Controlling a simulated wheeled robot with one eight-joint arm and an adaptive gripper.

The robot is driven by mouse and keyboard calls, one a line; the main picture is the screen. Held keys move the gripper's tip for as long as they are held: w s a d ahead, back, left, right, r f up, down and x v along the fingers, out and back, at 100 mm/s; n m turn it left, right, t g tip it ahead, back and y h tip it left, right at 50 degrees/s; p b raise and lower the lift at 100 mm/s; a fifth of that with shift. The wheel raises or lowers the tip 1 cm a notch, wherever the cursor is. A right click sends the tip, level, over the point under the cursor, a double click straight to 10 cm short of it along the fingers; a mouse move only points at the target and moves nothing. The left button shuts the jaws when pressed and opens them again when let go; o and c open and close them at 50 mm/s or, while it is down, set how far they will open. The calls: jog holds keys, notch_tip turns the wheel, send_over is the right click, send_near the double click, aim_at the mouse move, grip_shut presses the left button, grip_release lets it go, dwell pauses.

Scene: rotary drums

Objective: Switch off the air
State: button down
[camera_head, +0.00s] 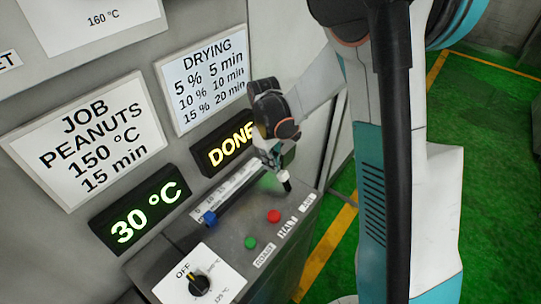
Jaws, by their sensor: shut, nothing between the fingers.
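The grey control panel (225,252) has a label that seems to read "AIR" (307,200) near its far right corner. A small dark part with a pale top (285,183) stands near that label; I cannot tell whether it is a switch or my fingertip. My gripper (277,166) is shut and empty. It points down over the far end of the panel, close to this part. Whether it touches anything there is not clear, as the gripper covers much of the spot.
A red button (274,216), a green button (250,242), a blue slider knob (210,218) and a black dial (199,285) by "OFF" sit on the panel. Displays read "30 °C" (137,217) and "DONE" (228,147). Green floor (480,150) is open at right.

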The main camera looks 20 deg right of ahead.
aim_at(282, 172)
jog(key=shift+f, duration=0.35)
jog(key=shift+s+d+r, duration=0.1)
jog(key=shift+s, duration=0.05)
jog(key=shift+s+r+t, duration=0.15)
jog(key=shift+t, duration=0.15)
jog(key=shift+s+d+r+y, duration=0.1)
jog(key=shift+y, duration=0.2)
jog(key=shift+s+d+r+t+y+b, duration=0.45)
jog(key=shift+s+t, duration=0.15)
jog(key=shift+t, duration=0.3)
jog(key=s+d+t+y+b, duration=0.1)
jog(key=t, duration=0.1)
jog(key=s+d+r+t+y+b, duration=0.1)
jog(key=s+t, duration=0.1)
jog(key=shift+s+d+r+y+b, duration=0.1)
jog(key=shift+s+d+y+b, duration=0.1)
jog(key=shift+y+b, duration=0.15)
jog(key=shift+w+a, duration=0.1)
jog(key=shift+a, duration=0.05)
jog(key=shift+r+p, duration=0.75)
jog(key=shift+r, duration=0.15)
